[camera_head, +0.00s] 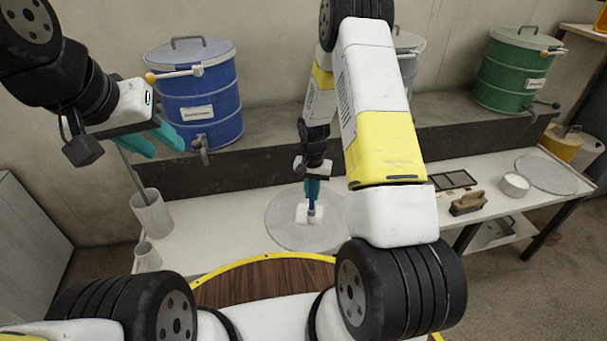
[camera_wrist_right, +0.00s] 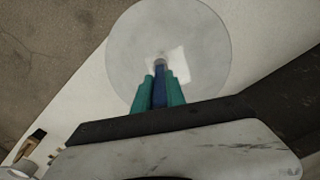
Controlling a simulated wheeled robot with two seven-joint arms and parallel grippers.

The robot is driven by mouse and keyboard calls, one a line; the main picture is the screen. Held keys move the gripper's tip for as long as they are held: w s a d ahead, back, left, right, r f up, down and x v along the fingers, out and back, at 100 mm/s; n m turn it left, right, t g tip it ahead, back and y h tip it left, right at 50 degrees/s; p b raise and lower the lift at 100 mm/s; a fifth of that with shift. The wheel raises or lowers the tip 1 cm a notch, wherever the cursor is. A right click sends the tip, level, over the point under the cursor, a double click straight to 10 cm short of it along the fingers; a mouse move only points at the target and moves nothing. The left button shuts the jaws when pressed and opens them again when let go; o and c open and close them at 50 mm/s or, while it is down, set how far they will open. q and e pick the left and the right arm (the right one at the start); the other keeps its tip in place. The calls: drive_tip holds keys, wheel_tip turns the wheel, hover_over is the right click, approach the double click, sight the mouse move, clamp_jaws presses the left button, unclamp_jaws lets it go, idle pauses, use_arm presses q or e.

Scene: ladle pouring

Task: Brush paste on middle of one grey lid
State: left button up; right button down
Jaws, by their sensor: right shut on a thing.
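A round grey lid (camera_head: 283,228) lies flat on the white table and fills the upper middle of the right wrist view (camera_wrist_right: 125,50). My right gripper (camera_head: 312,188) is over this lid, its teal fingers shut on a blue-handled brush (camera_wrist_right: 159,94). The brush points down at the lid's middle, beside a pale white patch of paste (camera_wrist_right: 179,62). I cannot tell if the bristles touch the lid. A second grey lid (camera_head: 548,172) lies at the table's right end. My left gripper (camera_head: 155,142) hangs open and empty at the left, in front of the blue barrel.
Blue (camera_head: 197,95) and green (camera_head: 510,70) barrels stand on the back ledge, with a partly hidden grey one between. Two white cylindrical containers (camera_head: 152,214) stand at the table's left. A wooden-handled brush (camera_head: 467,203), dark grid (camera_head: 453,180) and white bowl (camera_head: 515,185) lie at right.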

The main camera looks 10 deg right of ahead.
sight(313, 181)
drive_tip(key=shift+d+r, duration=0.1)
drive_tip(key=shift+r, duration=4)
